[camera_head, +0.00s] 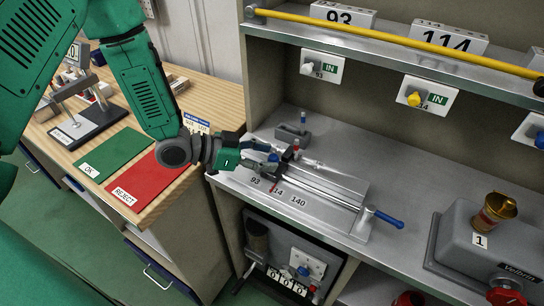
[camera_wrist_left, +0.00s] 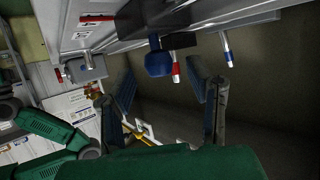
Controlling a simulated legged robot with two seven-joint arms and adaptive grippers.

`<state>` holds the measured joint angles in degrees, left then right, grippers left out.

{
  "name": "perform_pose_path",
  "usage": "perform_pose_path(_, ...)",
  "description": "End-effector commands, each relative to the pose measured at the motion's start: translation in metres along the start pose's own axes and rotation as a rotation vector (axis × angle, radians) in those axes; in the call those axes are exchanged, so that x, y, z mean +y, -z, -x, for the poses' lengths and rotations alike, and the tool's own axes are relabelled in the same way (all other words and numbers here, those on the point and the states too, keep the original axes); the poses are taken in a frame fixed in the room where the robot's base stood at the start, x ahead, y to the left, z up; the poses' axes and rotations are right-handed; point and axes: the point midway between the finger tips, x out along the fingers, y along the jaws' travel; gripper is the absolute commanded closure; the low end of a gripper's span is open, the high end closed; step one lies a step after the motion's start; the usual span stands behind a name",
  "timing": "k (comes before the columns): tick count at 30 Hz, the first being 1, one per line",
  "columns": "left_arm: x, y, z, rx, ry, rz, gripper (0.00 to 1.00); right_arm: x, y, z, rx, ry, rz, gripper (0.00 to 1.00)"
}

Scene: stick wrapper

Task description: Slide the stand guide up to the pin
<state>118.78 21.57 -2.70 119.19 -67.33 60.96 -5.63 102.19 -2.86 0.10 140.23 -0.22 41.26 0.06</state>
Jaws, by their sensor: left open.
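The stand guide appears to be the dark block (camera_wrist_left: 150,37) with a blue knob (camera_wrist_left: 158,62) in the left wrist view. It sits on the metal fixture (camera_head: 345,187) marked 93, 114 and 140. A white pin with a red band (camera_wrist_left: 176,70) is just beside the knob; it also shows in the head view (camera_head: 296,146). My left gripper (camera_head: 268,156) is over the fixture's far left part, partly hiding the guide. Its fingers are spread, with the knob in view between them. Contact cannot be told. My right gripper is out of view.
A grey block (camera_head: 291,134) with a blue-banded pin stands behind the fixture. A blue-handled rod (camera_head: 388,220) extends to the right. The shelf (camera_head: 390,68) overhangs the back. A grey machine (camera_head: 480,250) stands at right; red (camera_head: 146,180) and green (camera_head: 112,150) mats lie left.

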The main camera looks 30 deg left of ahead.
Motion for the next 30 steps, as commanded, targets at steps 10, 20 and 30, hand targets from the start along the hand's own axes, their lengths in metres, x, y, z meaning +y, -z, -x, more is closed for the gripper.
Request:
perform_pose_path(10,-0.004,-0.003,0.075,0.003,0.003,0.006,0.54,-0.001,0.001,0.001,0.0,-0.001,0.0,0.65)
perform_pose_path(20,-0.003,-0.004,0.101,0.0,-0.001,0.004,0.54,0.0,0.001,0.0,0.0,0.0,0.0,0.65)
perform_pose_path(30,-0.003,-0.005,0.102,0.0,-0.001,0.005,0.54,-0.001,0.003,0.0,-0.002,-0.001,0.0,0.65)
